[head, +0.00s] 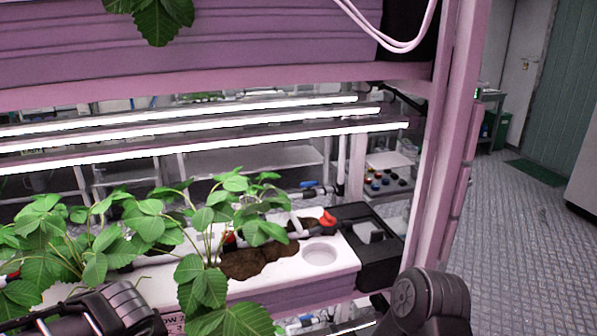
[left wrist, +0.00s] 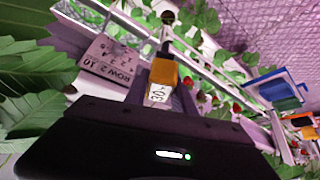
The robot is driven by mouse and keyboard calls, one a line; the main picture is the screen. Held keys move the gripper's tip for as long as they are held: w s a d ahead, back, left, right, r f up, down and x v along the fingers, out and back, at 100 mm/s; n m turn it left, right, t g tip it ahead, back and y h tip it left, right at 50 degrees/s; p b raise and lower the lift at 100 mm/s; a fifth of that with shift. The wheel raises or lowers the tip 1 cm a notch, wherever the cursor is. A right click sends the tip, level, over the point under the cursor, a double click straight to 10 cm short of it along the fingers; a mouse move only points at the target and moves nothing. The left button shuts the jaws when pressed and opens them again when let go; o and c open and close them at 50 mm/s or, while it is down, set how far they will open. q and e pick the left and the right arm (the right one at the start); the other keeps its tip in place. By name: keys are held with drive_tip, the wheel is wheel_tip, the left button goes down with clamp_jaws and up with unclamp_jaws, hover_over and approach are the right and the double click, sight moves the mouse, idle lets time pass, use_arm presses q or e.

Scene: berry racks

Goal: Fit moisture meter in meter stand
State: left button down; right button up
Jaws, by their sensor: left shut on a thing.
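In the left wrist view my left gripper (left wrist: 160,98) is shut on an orange block with a white label, which looks like the moisture meter (left wrist: 163,74). A thin part with a dark round end runs up the picture from it. In the head view only dark links of my left arm show at the bottom left; its fingers and the meter are out of sight. A round white recess (head: 320,255) is in the right end of the white planter; I cannot tell whether it is the meter stand. My right gripper is not in view; only a dark right arm link shows.
Strawberry plants (head: 145,225) crowd the white planter (head: 345,266), with leaves over its front edge. A black box (head: 378,262) stands at its right end, beside a pink rack post (head: 445,150). A row-number plate (left wrist: 108,62) and leaves lie close to my left gripper.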

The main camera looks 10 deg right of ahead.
use_arm(q)
wheel_tip(320, 180, down, 22)
drive_tip(key=w+a+m+h, duration=0.1)
drive_tip(key=m+h, duration=0.1)
drive_tip(key=m, duration=0.3)
drive_tip(key=shift+w+a+t+h, duration=0.2)
drive_tip(key=shift+a+t+h, duration=0.05)
drive_tip(key=shift+t+h, duration=0.05)
